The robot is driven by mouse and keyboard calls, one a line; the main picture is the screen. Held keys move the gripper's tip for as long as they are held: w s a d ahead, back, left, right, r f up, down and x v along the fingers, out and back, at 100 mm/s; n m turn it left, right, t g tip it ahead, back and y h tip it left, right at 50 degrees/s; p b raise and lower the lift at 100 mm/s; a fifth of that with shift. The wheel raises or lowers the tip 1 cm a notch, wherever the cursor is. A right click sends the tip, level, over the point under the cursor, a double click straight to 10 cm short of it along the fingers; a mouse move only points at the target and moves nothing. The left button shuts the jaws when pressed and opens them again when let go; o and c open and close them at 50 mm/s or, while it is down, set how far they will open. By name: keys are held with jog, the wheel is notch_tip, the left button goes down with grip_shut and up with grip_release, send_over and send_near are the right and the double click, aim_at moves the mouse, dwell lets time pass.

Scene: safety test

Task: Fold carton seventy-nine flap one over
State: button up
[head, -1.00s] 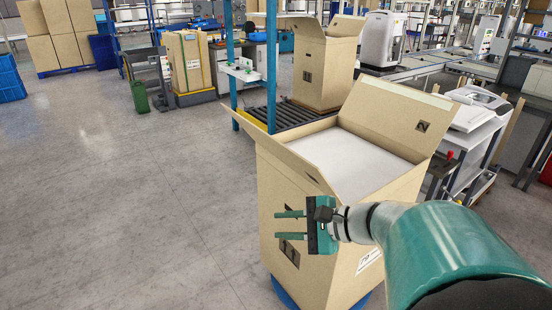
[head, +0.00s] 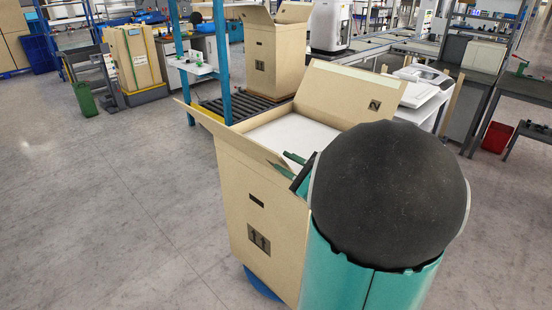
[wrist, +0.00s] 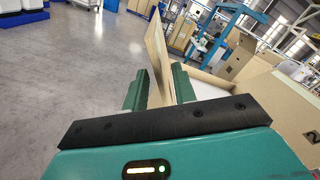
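The open tan carton (head: 245,210) stands in the middle of the head view, with white content (head: 290,133) inside. Its near-left flap (head: 228,132) slants outward; I cannot read a number on it. The far-right flap (head: 345,95) stands up and carries a printed mark. My gripper (head: 294,165) is at the near-right end of the near-left flap, partly hidden behind my arm. In the wrist view, the fingers of my gripper (wrist: 158,82) are apart. A tan flap (wrist: 155,50) passes between them, with gaps showing; I cannot tell whether either finger touches it.
A second open carton (head: 272,60) stands behind on the roller conveyor (head: 235,103). A blue post (head: 221,60) rises at the carton's far left. A white device (head: 425,85) sits on a stand at right.

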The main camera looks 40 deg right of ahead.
aim_at(277, 158)
jog(key=shift+w+a, duration=0.1)
jog(key=shift+w, duration=1.8)
jog(key=shift+c, duration=0.2)
grip_shut()
